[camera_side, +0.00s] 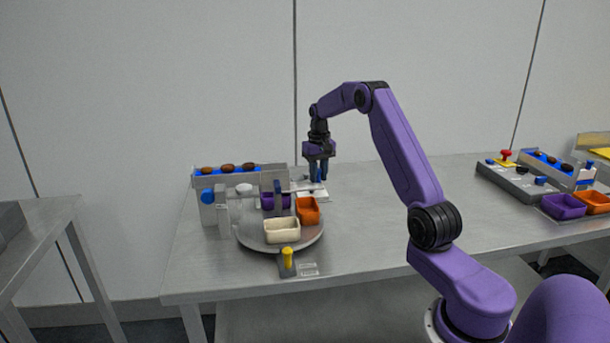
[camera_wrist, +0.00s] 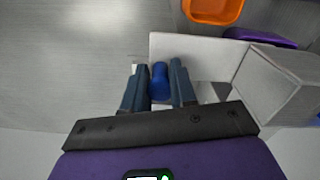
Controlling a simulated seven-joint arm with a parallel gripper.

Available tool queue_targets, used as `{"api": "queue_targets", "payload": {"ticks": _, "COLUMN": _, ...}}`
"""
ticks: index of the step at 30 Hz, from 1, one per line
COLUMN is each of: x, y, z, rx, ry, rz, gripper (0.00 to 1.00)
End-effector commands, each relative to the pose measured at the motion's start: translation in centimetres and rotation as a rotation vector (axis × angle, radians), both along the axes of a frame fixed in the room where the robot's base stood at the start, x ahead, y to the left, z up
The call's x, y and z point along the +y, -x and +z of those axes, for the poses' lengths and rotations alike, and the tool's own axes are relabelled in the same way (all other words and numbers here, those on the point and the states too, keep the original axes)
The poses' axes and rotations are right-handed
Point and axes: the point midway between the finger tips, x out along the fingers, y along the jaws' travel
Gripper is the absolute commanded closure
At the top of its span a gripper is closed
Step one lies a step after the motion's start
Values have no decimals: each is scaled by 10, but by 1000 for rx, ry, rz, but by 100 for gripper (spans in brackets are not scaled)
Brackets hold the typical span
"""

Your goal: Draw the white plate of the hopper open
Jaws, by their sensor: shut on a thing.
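My gripper (camera_side: 318,179) points down at the right end of the hopper machine (camera_side: 228,183). In the wrist view, my two dark fingers (camera_wrist: 159,85) are shut on a blue knob (camera_wrist: 159,80) between them. A flat white plate (camera_wrist: 190,47) lies by the knob and runs right toward a grey block (camera_wrist: 280,82). In the side view, a whitish plate (camera_side: 318,194) shows low beside the fingers. The knob is hidden by the fingers there. I cannot tell how far the plate is drawn out.
A round turntable (camera_side: 256,246) carries cream (camera_side: 282,231), orange (camera_side: 307,211) and purple (camera_side: 270,201) bins. A yellow-handled lever (camera_side: 287,258) stands in front. Dates (camera_side: 228,168) lie on the blue chute. A second station (camera_side: 520,180) is far right; the bench between is clear.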

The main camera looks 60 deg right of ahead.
Motion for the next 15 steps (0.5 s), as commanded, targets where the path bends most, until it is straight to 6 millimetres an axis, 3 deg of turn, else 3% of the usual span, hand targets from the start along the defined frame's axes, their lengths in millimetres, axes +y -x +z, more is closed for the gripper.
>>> {"api": "queue_targets", "payload": {"ticks": 6, "x": -27, "y": 26, "z": 1, "rx": -2, "ry": 2, "rz": -4, "gripper": 100}}
{"api": "queue_targets", "payload": {"ticks": 15, "x": -31, "y": 30, "z": 1, "rx": 0, "ry": 4, "rz": -4, "gripper": 100}}
